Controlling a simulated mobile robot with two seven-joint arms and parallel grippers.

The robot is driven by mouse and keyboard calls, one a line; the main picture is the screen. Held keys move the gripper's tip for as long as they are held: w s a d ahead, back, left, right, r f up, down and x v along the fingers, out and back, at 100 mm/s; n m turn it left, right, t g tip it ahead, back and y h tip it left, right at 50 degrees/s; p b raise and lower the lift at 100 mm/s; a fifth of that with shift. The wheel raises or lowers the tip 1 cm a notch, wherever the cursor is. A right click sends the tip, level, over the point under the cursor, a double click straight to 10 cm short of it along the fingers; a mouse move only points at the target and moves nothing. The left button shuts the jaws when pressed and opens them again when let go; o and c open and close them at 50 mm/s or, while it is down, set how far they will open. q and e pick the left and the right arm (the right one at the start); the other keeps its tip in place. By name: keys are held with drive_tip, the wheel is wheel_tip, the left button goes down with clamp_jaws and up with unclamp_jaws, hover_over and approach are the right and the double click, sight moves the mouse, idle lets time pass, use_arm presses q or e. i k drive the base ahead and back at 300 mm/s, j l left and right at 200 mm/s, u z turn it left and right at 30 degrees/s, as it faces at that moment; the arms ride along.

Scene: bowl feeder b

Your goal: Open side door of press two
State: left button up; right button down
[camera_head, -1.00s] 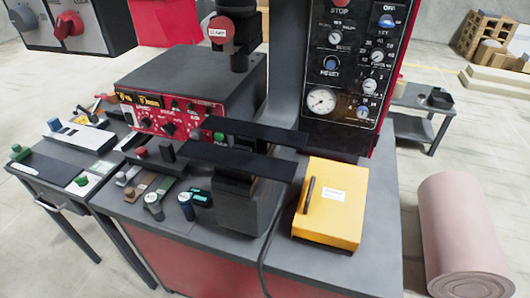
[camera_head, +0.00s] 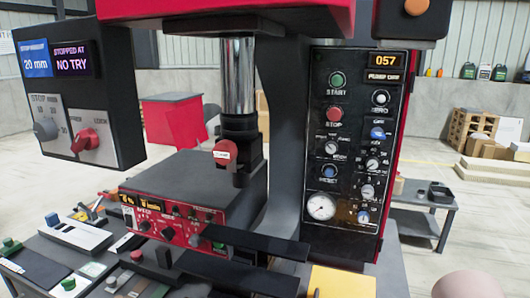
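A red and dark grey press (camera_head: 284,150) stands in the middle of the head view. Its black control panel (camera_head: 354,140) carries a START button, a STOP button, knobs, a gauge and a display reading 057. No number marking it as press two is readable. I cannot make out a side door; the right side of the press is seen only as a thin red edge (camera_head: 394,150). A yellow box (camera_head: 342,282) sits at its foot, cut by the lower edge. Neither of my grippers is in view.
A hanging control box (camera_head: 80,100) with a red knob is at the left. A grey unit with a red front (camera_head: 160,230) and two black bars (camera_head: 255,245) stand before the press. A small grey table (camera_head: 420,205) is at the right, with open floor around it.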

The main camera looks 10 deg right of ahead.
sight(410, 85)
drive_tip(key=k+l+z, duration=0.1)
drive_tip(key=l, duration=0.45)
drive_tip(key=k+l+z, duration=0.15)
drive_tip(key=l, duration=0.45)
drive_tip(key=l+z, duration=0.1)
drive_tip(key=l, duration=0.45)
drive_tip(key=l+u, duration=0.1)
drive_tip(key=u, duration=0.2)
drive_tip(key=l+u, duration=0.15)
drive_tip(key=u, duration=0.2)
drive_tip(key=i+l+u, duration=0.1)
drive_tip(key=l+u, duration=0.35)
drive_tip(key=l, duration=0.45)
drive_tip(key=l+u, duration=0.1)
drive_tip(key=l, duration=0.8)
